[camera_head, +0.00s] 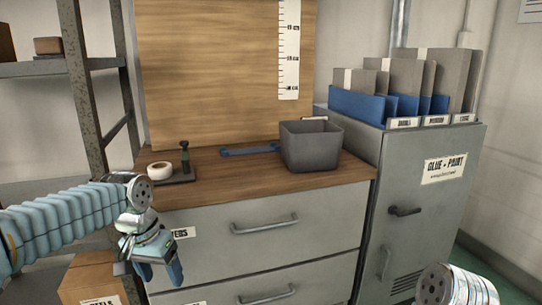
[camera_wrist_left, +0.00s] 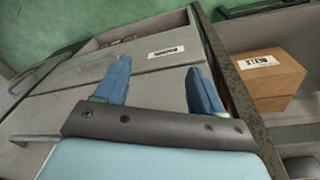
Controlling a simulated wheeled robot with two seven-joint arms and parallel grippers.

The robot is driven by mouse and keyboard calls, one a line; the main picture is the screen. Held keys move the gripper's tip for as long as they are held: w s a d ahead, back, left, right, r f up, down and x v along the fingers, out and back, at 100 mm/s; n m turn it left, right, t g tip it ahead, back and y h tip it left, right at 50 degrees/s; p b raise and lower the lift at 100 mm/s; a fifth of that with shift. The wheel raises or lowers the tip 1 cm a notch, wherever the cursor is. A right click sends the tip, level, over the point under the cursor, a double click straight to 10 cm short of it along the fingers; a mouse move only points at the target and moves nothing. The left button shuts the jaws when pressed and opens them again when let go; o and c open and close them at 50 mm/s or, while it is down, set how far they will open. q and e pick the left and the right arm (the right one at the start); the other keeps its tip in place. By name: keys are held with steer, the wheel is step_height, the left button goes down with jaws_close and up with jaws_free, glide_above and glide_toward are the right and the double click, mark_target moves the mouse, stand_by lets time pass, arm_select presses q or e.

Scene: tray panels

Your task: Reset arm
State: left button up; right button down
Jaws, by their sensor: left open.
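My left gripper (camera_head: 158,268) hangs in front of the left end of the drawer cabinet (camera_head: 255,232), below its wooden top, with its fingers pointing down. In the left wrist view its two blue fingers (camera_wrist_left: 158,88) stand apart with nothing between them. The cabinet's grey front shows beyond them. Of my right arm, only a rounded silver and white part (camera_head: 455,288) shows at the bottom right of the head view. My right gripper is out of the frame.
On the wooden top (camera_head: 230,187) are a tape roll (camera_head: 160,170), a blue wrench (camera_head: 250,151) and a grey bin (camera_head: 311,146). A grey locker (camera_head: 425,205) stands right. A shelf rack (camera_head: 88,85) and cardboard box (camera_head: 92,281) are left; a box also shows in the wrist view (camera_wrist_left: 268,78).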

arm_select(q)
steer(key=s+d+f+h, duration=0.1)
steer(key=d+f, duration=0.2)
steer(key=f, duration=0.6)
steer(key=d+f+h, duration=0.1)
steer(key=d+f, duration=0.2)
steer(key=f, duration=0.6)
steer(key=s+d+f, duration=0.1)
steer(key=d+f, duration=0.2)
steer(key=f, duration=0.7)
steer(key=s+d+f+n, duration=0.1)
steer(key=s+d+f, duration=0.1)
steer(key=s+f, duration=0.5)
steer(key=s+d+f+n+h, duration=0.1)
steer(key=s+f+n, duration=0.1)
steer(key=s+f, duration=0.5)
steer(key=shift+s+d+n+g, duration=0.3)
steer(key=shift+s+d, duration=0.1)
steer(key=shift+s, duration=0.25)
